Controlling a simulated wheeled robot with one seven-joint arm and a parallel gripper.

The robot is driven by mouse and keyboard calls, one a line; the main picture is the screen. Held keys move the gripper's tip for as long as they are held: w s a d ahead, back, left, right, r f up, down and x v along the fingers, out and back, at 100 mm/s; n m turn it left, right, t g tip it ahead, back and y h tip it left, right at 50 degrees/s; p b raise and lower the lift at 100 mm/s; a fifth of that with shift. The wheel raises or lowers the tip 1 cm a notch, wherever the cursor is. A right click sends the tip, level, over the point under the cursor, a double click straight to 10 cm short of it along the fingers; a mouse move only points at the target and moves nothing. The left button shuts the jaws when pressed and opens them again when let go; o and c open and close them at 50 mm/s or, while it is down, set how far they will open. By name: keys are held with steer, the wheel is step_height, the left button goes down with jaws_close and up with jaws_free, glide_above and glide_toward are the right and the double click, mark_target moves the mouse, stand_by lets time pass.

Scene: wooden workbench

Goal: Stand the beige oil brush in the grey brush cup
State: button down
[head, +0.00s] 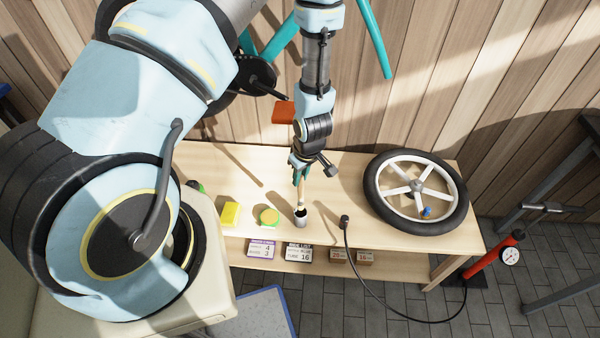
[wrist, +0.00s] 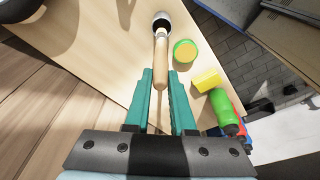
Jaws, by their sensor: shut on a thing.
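The beige oil brush (head: 301,193) is upright between the teal fingers of my gripper (head: 300,173), which is shut on its handle. In the wrist view the brush (wrist: 160,65) runs away from my gripper (wrist: 160,76) toward the grey brush cup (wrist: 161,17). In the head view the cup (head: 301,220) stands on the bench directly under my gripper. The brush's lower end meets the dark mouth of the cup and seems to be inside it. How deep it sits is hidden.
A green-and-yellow tin (head: 269,216) and a yellow block (head: 230,214) stand left of the cup. A green bottle (wrist: 224,108) is beyond them. A wheel (head: 416,190) lies at the right, with a black hose end (head: 345,222) between it and the cup.

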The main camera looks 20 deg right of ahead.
mark_target(300, 191)
steer(key=shift+f+b, duration=2.45)
steer(key=shift+f, duration=1)
steer(key=c, duration=0.7)
jaws_free()
steer(key=shift+r, duration=0.1)
steer(key=r, duration=0.3)
steer(key=s+r, duration=0.1)
steer(key=r, duration=0.3)
steer(key=s+r, duration=0.1)
steer(key=r, duration=0.2)
steer(key=shift+d+r, duration=0.2)
steer(key=shift+d, duration=0.15)
